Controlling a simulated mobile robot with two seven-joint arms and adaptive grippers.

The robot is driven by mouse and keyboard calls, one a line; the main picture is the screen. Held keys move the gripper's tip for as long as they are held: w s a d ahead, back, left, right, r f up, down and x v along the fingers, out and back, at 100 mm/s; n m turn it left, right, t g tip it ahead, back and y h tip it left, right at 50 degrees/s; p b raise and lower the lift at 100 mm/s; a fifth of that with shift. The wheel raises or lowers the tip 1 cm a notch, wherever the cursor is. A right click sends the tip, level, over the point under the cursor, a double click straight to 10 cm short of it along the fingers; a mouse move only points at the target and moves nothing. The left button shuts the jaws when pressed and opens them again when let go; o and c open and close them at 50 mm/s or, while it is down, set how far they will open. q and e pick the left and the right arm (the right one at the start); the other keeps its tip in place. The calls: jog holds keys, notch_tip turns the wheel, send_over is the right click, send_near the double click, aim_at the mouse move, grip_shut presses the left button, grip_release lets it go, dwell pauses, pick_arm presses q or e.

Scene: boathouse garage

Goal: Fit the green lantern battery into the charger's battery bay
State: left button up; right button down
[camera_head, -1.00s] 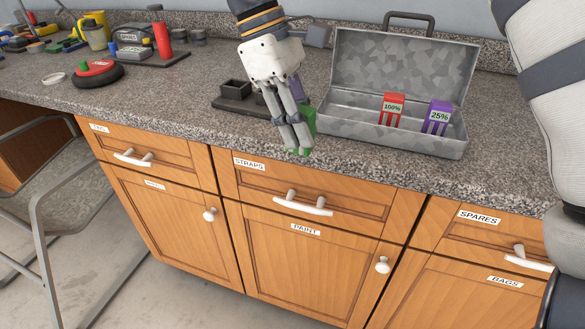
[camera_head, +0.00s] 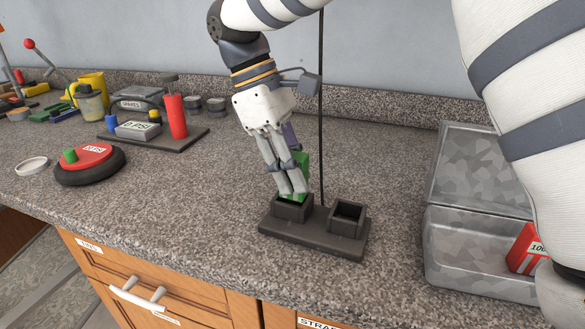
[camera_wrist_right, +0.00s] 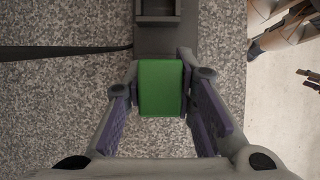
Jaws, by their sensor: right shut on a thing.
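The green lantern battery (camera_head: 303,163) is upright in my right gripper (camera_head: 293,190), whose fingers are closed on its sides. It is at the left bay (camera_head: 292,212) of the dark charger (camera_head: 310,240) on the counter. Its lower end meets the bay opening, but the fingers hide how deep it sits. The charger's right bay (camera_head: 347,217) is empty. In the right wrist view the battery's green top (camera_wrist_right: 160,88) lies between both fingers, covering the bay below, with the other bay (camera_wrist_right: 158,10) at the top edge. My left gripper is not in view.
A metal case (camera_head: 470,265) with a red battery (camera_head: 526,248) stands at the right. A black cable (camera_head: 321,110) rises behind the charger. A red-topped round device (camera_head: 88,163) and a gauge stand (camera_head: 150,138) are at the left. Counter between is clear.

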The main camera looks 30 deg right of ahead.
jog(key=shift+w, duration=0.45)
jog(key=shift+s+r, duration=0.1)
jog(key=shift+s, duration=0.25)
jog(key=shift+w+f, duration=0.1)
jog(key=shift+f, duration=1.3)
jog(key=shift+a+f, duration=0.1)
jog(key=shift+f, duration=0.7)
jog(key=c, duration=1.2)
grip_release()
jog(key=shift+f, duration=0.1)
jog(key=shift+c, duration=0.2)
jog(key=shift+r, duration=0.45)
